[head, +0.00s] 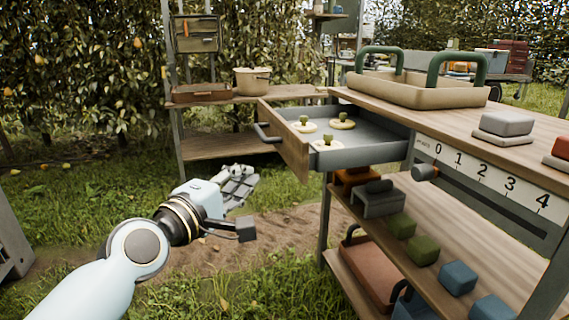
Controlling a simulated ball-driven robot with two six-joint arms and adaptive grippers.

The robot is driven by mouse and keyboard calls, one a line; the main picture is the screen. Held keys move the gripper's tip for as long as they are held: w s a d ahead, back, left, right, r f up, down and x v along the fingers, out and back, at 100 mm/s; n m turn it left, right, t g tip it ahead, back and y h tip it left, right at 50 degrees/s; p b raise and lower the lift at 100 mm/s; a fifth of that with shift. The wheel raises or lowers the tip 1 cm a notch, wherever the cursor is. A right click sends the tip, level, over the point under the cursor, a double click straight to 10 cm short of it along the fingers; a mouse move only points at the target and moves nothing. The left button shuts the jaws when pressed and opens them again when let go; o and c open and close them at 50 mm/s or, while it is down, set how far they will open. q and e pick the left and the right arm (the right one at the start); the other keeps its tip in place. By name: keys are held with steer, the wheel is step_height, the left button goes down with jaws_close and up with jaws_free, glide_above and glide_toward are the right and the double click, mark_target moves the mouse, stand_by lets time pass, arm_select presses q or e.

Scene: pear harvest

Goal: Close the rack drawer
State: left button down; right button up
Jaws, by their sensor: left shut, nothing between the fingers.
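The rack drawer (375,132) stands pulled out to the left from under the rack's wooden top. Its wooden front (284,143) faces left and carries a dark bar handle (266,134). My left gripper (240,178) is shut and empty. It is in front of the drawer front and appears lower, to the left below the handle, apart from it. My right gripper is not in view.
The rack top (425,118) bears a tan tray with green handles (418,92) and a grey block (507,123). Lower shelves hold green and blue blocks. A bench (225,147) with a pot (253,80) stands behind. Grass left of the drawer is open.

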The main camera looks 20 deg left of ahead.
arm_select(q)
glide_toward(293, 153)
steer(key=w+a, duration=0.2)
steer(key=w+d+b, duration=0.1)
steer(key=w+d, duration=0.1)
steer(key=d, duration=0.1)
steer(key=shift+w+b, duration=0.35)
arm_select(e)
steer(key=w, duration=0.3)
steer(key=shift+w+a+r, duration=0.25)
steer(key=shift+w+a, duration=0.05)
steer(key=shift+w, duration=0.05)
arm_select(q)
steer(key=shift+w, duration=0.1)
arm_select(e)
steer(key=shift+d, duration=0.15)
